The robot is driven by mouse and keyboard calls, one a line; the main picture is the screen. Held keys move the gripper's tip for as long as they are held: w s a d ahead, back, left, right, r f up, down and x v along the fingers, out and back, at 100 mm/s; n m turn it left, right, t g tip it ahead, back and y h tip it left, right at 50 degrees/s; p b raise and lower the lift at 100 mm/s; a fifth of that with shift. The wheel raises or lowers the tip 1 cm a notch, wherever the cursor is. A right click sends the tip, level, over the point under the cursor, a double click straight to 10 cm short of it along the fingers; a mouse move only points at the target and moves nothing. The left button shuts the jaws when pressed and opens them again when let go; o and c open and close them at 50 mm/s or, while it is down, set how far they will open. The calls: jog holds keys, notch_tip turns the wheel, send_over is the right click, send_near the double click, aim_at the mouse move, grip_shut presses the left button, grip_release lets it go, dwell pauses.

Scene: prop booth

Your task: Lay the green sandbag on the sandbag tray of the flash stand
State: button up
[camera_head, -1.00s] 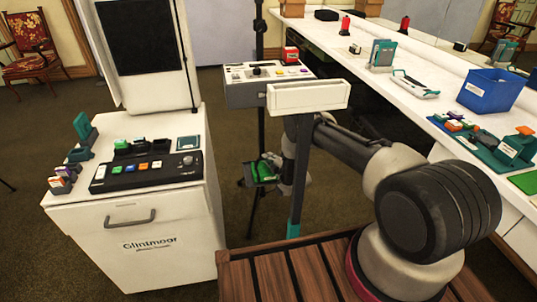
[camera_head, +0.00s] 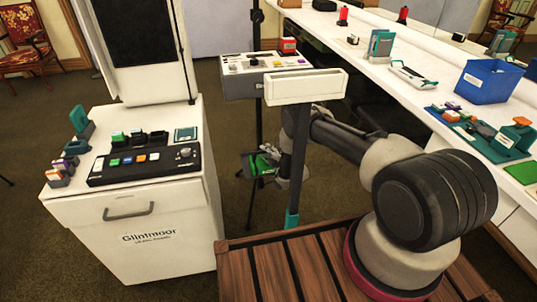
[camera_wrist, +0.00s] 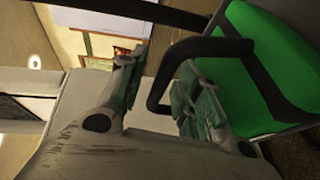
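The green sandbag (camera_head: 261,163) rests on the flat dark tray (camera_head: 245,172) of the flash stand, low in the middle of the head view. In the wrist view the sandbag (camera_wrist: 262,65) fills the upper right, with a black loop handle (camera_wrist: 157,90) standing out from it. The tray (camera_wrist: 262,128) shows as a grey-green edge beside the bag. My gripper (camera_wrist: 155,90) is open, with a clear gap between its teal-padded fingers. The handle's bend lies in that gap, near the right finger. In the head view my gripper (camera_head: 271,152) is small beside the bag.
A control box (camera_head: 265,75) and a pale panel (camera_head: 305,87) on a post stand above my forearm. A white cabinet (camera_head: 150,235) stands left. A long white counter (camera_head: 440,105) with a blue bin (camera_head: 488,82) runs along the right.

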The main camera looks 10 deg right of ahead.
jog(key=v, duration=1.2)
jog(key=shift+r, duration=0.1)
